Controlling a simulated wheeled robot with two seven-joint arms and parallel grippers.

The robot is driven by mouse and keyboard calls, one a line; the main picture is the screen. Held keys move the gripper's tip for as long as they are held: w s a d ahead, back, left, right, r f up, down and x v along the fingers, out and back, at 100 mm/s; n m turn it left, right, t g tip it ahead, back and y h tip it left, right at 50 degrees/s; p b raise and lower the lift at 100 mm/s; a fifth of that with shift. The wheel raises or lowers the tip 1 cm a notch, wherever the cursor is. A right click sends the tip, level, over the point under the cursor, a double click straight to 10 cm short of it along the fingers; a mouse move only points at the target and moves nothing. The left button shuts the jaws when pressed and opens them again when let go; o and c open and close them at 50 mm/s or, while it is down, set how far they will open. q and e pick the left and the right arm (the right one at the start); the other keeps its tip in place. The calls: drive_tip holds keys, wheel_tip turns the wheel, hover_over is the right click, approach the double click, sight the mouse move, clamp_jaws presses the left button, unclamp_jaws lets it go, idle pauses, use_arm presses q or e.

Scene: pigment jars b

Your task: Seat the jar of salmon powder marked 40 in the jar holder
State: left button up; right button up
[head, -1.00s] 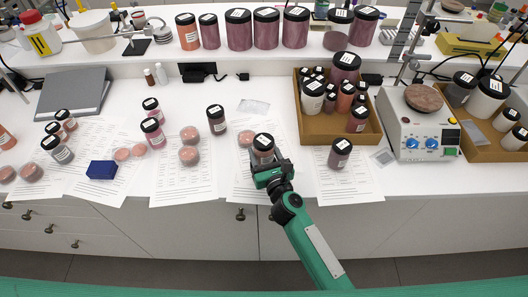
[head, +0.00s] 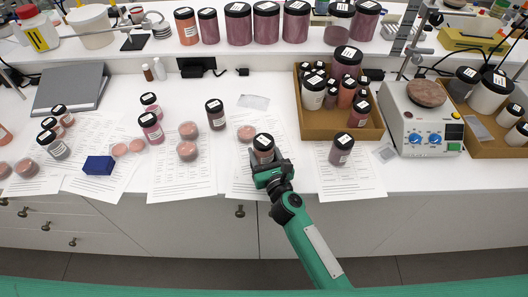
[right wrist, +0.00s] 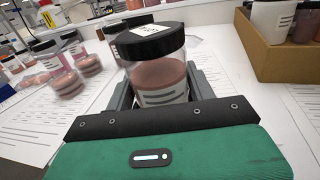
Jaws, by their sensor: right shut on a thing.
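My right gripper (head: 268,172) is shut on a black-lidded clear jar of salmon-pink powder (head: 264,154) at the front of the table, over a paper sheet. In the right wrist view the same jar (right wrist: 158,78) stands upright between the fingers (right wrist: 155,98), with white labels on its lid and side. The number on them is too small to read. I cannot tell whether its base touches the table. I cannot pick out the jar holder for certain; a small dark blue block (head: 98,166) lies on a sheet at the left. My left gripper is not in view.
A dark-lidded jar (head: 216,115) and a plum jar (head: 341,150) stand either side of the gripper. A brown tray of jars (head: 318,128) and a white hotplate (head: 422,125) are to the right. Round pink containers (head: 188,142) and several jars are to the left.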

drive_tip(key=shift+f, duration=0.25)
drive_tip(key=o, duration=1.1)
drive_tip(key=shift+o, duration=0.2)
drive_tip(key=b+v, duration=0.2)
drive_tip(key=v, duration=1.2)
drive_tip(key=shift+b, duration=0.35)
